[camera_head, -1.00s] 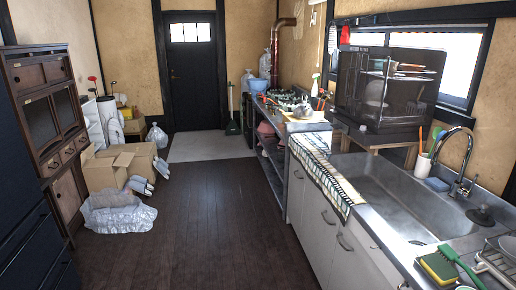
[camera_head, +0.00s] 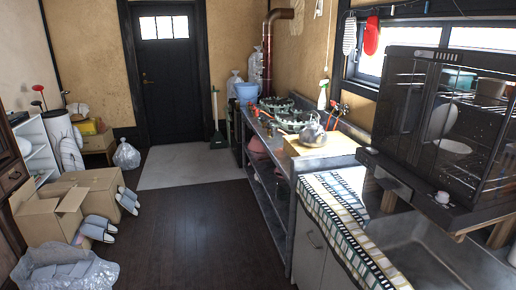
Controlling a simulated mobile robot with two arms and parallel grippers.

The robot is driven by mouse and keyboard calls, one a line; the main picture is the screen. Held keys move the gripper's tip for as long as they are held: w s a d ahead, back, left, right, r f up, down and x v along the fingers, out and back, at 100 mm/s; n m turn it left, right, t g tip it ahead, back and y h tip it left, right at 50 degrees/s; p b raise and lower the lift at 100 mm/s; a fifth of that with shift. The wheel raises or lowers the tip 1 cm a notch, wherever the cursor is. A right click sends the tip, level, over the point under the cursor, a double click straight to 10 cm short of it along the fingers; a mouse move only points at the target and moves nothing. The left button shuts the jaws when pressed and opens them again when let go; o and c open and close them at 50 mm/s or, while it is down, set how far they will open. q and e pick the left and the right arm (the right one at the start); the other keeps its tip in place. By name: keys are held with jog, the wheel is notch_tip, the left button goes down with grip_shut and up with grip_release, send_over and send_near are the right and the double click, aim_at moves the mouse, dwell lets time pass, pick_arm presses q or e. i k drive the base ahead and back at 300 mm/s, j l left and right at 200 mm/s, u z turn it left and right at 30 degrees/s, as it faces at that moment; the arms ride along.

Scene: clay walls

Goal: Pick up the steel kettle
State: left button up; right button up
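The steel kettle (camera_head: 313,131) stands upright on a light wooden board (camera_head: 320,146) on the counter along the right wall. It is shiny grey, with an arched handle on top. It sits beyond the sink, a little right of the middle of the view. Neither of my grippers shows in the head view.
A two-burner stove (camera_head: 285,110) stands behind the kettle, with a spray bottle (camera_head: 322,95) nearby. A dark dish cabinet (camera_head: 400,100) and a checked towel (camera_head: 345,225) are closer on the right. Cardboard boxes (camera_head: 50,215) and slippers (camera_head: 98,228) lie at left. The middle floor is clear.

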aim_at(310, 138)
jog(key=i+j+z, duration=0.15)
jog(key=i+z, duration=0.15)
jog(key=i, duration=0.25)
jog(key=i+j+z, duration=0.3)
jog(key=i, duration=0.2)
jog(key=i+j+z, duration=0.2)
jog(key=i+j, duration=0.2)
jog(key=i+j+z, duration=0.2)
jog(key=i+j, duration=0.15)
jog(key=j, duration=0.15)
jog(key=i+j+z, duration=0.2)
jog(key=j, duration=0.3)
jog(key=i, duration=0.1)
